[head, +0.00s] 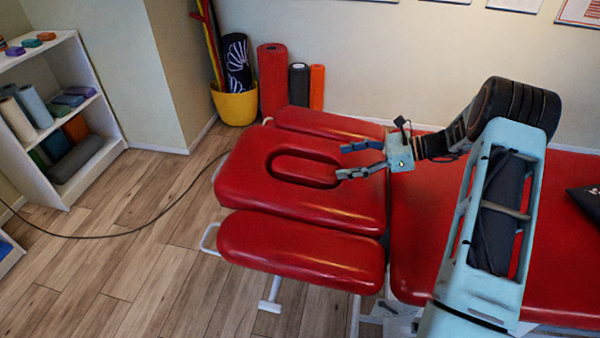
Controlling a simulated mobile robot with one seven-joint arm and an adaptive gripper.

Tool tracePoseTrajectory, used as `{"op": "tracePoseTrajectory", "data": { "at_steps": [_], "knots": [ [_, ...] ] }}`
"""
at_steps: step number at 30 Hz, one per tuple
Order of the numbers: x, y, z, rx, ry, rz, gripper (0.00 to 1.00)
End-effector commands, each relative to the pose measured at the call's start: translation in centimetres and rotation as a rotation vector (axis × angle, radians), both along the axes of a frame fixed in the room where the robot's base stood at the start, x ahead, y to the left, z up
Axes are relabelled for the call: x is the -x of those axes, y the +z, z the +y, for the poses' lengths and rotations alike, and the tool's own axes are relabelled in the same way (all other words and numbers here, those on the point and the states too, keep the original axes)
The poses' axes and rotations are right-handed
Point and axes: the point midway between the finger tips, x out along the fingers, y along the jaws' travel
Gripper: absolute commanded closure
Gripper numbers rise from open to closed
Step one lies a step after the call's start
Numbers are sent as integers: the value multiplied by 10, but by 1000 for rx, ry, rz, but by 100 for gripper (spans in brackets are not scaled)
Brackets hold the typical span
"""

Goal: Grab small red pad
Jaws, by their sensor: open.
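The red treatment table's head section (250,190) has an oval opening (303,170) with a red surface inside it. A narrow red padded armrest (300,248) lies along the near side, and another red padded strip (325,124) runs along the far side. My gripper (341,162) is open and empty, with its two fingers pointing left. In the head view its fingertips appear over the right end of the oval opening; their height above the cushion is hard to tell.
The table's long red section (560,230) lies right, with a dark object (590,200) at its edge. A yellow pot (235,106) and rolled mats (272,80) stand by the wall. A white shelf (65,110) is left. A cable (130,232) crosses the open floor.

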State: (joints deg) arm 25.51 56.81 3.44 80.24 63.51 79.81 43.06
Motion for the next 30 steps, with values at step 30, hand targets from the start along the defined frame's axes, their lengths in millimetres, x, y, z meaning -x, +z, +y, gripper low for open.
{"op": "tracePoseTrajectory", "data": {
  "at_steps": [30],
  "knots": [
    [-19, -44, 96, -2, -1, 1, 32]
  ]
}}
